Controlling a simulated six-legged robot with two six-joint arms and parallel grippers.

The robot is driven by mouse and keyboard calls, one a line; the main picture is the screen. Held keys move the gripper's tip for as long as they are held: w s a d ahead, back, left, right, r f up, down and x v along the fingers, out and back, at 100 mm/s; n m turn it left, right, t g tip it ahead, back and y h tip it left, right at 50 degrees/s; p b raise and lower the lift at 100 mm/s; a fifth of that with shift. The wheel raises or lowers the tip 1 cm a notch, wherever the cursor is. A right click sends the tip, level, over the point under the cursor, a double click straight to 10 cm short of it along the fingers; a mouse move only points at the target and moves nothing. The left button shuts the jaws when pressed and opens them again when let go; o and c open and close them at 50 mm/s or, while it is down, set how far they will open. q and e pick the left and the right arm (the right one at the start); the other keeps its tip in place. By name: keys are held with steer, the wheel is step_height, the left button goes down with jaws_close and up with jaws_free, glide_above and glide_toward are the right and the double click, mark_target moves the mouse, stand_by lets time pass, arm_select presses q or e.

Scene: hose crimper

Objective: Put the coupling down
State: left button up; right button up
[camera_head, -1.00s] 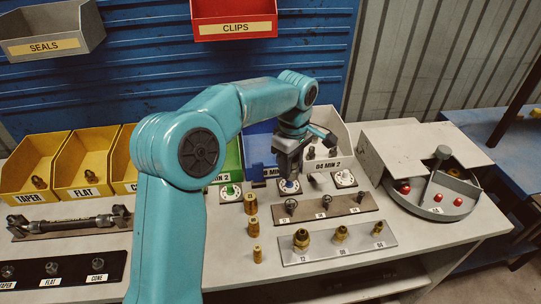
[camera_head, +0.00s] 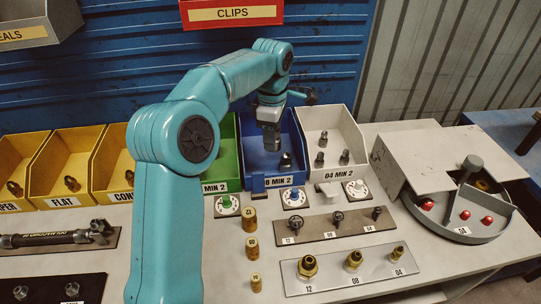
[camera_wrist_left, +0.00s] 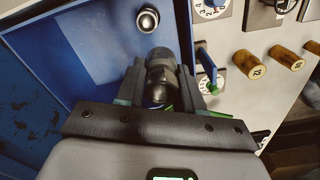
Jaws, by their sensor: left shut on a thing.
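My left gripper (camera_head: 270,140) is over the blue bin (camera_head: 258,170) labelled 08 MIN 2, pointing down into it. In the left wrist view the gripper (camera_wrist_left: 162,88) is shut on a dark metal coupling (camera_wrist_left: 160,66), its end sticking out past the fingers. The blue bin (camera_wrist_left: 90,45) lies around and below it there. Another dark coupling (camera_head: 286,162) sits in the bin; it also shows in the left wrist view (camera_wrist_left: 148,19), apart from the held one. Whether the held coupling touches the bin floor cannot be told. My right gripper is not in view.
A white bin (camera_head: 340,122) with a few couplings stands to the right, a green bin (camera_head: 228,150) to the left. Numbered dials (camera_head: 294,197), brass pieces (camera_head: 250,218) and fitting racks (camera_head: 352,272) stand in front. A crimper (camera_head: 455,205) is at the right.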

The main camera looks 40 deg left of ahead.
mark_target(271, 173)
arm_select(q)
steer(key=shift+w+a, duration=0.1)
steer(key=shift+a, duration=0.1)
step_height(271, 173, down, 10)
steer(key=shift+b, duration=0.45)
steer(key=shift+f, duration=0.1)
steer(key=o, duration=1.1)
